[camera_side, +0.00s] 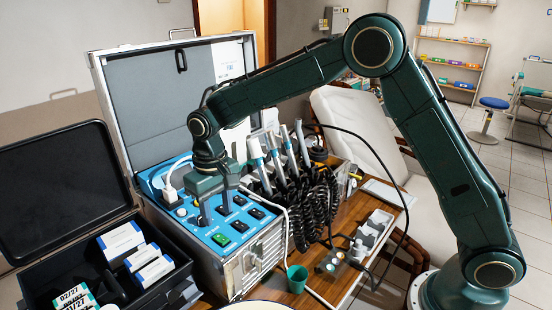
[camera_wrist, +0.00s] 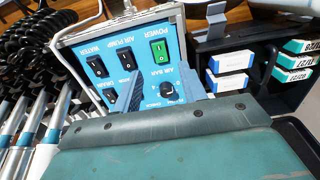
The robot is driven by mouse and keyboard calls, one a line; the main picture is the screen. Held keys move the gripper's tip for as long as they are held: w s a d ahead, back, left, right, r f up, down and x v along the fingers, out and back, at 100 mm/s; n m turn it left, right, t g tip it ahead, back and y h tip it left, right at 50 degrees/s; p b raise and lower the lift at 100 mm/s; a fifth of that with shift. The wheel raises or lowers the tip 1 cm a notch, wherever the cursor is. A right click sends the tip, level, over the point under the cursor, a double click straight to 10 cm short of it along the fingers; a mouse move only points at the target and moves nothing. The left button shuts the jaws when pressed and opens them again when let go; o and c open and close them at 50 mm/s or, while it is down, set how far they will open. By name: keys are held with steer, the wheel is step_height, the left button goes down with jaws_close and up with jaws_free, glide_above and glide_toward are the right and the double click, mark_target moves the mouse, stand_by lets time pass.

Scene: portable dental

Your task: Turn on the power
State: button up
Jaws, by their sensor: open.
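The portable dental unit's blue control panel (camera_side: 190,215) is set in an open metal case. The green power switch (camera_side: 220,240) is near the panel's front edge. In the wrist view the green switch (camera_wrist: 160,50) shows beside the upside-down label POWER, just beyond my fingertips. My gripper (camera_side: 215,212) points down over the panel, behind the green switch in the side view. In the wrist view my gripper (camera_wrist: 174,88) is open and empty, its two fingers apart, with a black AIR BAR knob (camera_wrist: 168,88) seen between them. I cannot tell whether a fingertip touches the panel.
Black rocker switches (camera_wrist: 97,66) sit beside the green one. A white plug (camera_side: 170,190) stands at the panel's left. Handpieces with coiled black hoses (camera_side: 316,208) crowd the right. An open black case (camera_side: 62,190) with boxes is at the left. A green cup (camera_side: 297,279) stands in front.

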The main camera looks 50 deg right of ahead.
mark_target(221, 238)
steer(key=shift+f, duration=3.3)
steer(key=shift+c, duration=0.4)
jaws_close()
